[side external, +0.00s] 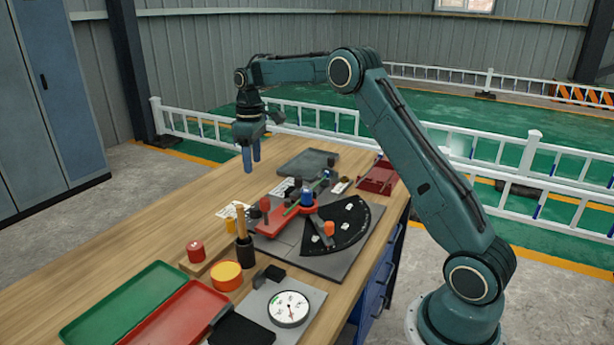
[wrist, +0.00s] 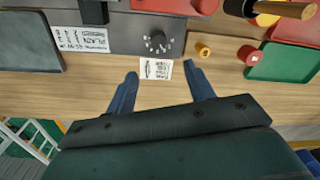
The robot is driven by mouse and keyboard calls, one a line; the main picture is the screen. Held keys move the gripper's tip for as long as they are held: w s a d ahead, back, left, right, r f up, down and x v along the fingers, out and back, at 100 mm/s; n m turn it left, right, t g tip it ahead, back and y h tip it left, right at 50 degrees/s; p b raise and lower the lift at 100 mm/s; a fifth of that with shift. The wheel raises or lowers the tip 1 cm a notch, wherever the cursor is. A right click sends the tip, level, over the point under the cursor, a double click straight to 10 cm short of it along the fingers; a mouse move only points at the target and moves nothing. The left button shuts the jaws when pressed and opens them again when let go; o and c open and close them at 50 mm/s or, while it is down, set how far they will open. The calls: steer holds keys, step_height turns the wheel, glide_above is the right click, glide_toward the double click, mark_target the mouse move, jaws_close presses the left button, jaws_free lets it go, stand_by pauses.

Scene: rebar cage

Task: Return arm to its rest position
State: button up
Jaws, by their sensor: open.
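My gripper (side external: 251,155) hangs at the end of my raised green arm, above the far left part of the wooden table (side external: 130,243). Its two blue fingers point down, apart, with nothing between them. In the wrist view, my gripper (wrist: 163,80) also shows open and empty. A small white printed label (wrist: 156,69) lies on the table beyond the fingertips in that view. My gripper appears to touch nothing.
A red fixture with a black fan-shaped plate (side external: 345,225) stands mid-table. A green tray (side external: 105,308), a red tray (side external: 165,322), a yellow round container (side external: 226,276) and a white dial (side external: 289,308) are nearer. A dark grey tray (side external: 308,162) lies right of my gripper.

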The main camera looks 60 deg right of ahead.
steer(key=s+a+r+m+t, duration=0.1)
steer(key=s+a+r, duration=0.4)
steer(key=s+r, duration=0.25)
steer(key=s+a+r+m+t, duration=0.1)
steer(key=s+a+r+t, duration=0.1)
steer(key=s+a+r, duration=0.5)
steer(key=s+a+f+m+t, duration=0.1)
steer(key=s+a+f, duration=0.1)
steer(key=s, duration=0.9)
steer(key=s+a+f+t, duration=0.1)
steer(key=s+a+f, duration=0.1)
steer(key=s, duration=0.9)
steer(key=shift+s+f+m+t, duration=0.3)
steer(key=shift+s+f+m, duration=0.1)
steer(key=shift+f, duration=0.5)
